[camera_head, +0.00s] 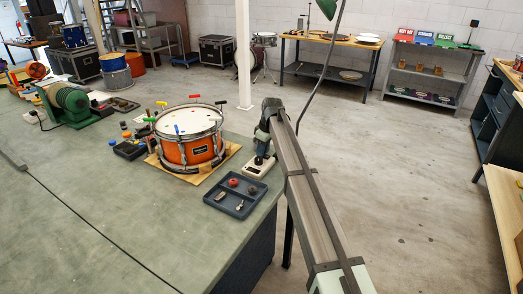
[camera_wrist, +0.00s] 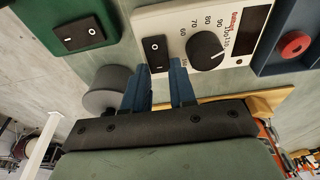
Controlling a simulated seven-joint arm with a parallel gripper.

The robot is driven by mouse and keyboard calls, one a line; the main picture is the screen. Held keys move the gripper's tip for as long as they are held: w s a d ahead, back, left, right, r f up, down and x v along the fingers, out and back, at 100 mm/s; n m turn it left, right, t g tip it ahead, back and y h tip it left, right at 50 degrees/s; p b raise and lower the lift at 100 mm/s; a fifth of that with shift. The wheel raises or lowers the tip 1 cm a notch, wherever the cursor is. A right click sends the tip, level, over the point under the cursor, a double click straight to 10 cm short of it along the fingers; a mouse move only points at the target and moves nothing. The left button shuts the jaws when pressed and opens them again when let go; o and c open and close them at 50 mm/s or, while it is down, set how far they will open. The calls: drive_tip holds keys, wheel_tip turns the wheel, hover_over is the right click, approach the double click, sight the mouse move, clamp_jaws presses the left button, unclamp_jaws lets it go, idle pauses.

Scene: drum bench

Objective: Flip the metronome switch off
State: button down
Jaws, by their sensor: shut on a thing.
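The metronome (camera_head: 257,168) is a white box at the bench's right edge; in the wrist view its white face (camera_wrist: 228,20) shows a black dial (camera_wrist: 205,52), a dark display and a black rocker switch (camera_wrist: 156,50). My gripper (camera_head: 263,155) is over the metronome in the head view and hides part of it. In the wrist view the two blue fingers of my gripper (camera_wrist: 160,72) stand on either side of the switch's near end, shut on it with a gap between them. The switch's near edge is partly hidden between the fingertips.
A green box (camera_wrist: 70,18) with a similar black rocker lies left in the wrist view, beside a grey cylinder (camera_wrist: 108,90). A dark blue tray (camera_head: 238,207) with small parts lies close to the metronome. An orange drum (camera_head: 190,150) stands on a wooden board (camera_head: 198,178).

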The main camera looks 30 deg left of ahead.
drive_tip(key=shift+y, duration=0.4)
drive_tip(key=c, duration=1.2)
unclamp_jaws()
drive_tip(key=shift+d, duration=0.1)
drive_tip(key=shift+r, duration=0.1)
drive_tip(key=v, duration=1.3)
drive_tip(key=shift+r, duration=0.3)
drive_tip(key=shift+d, duration=0.1)
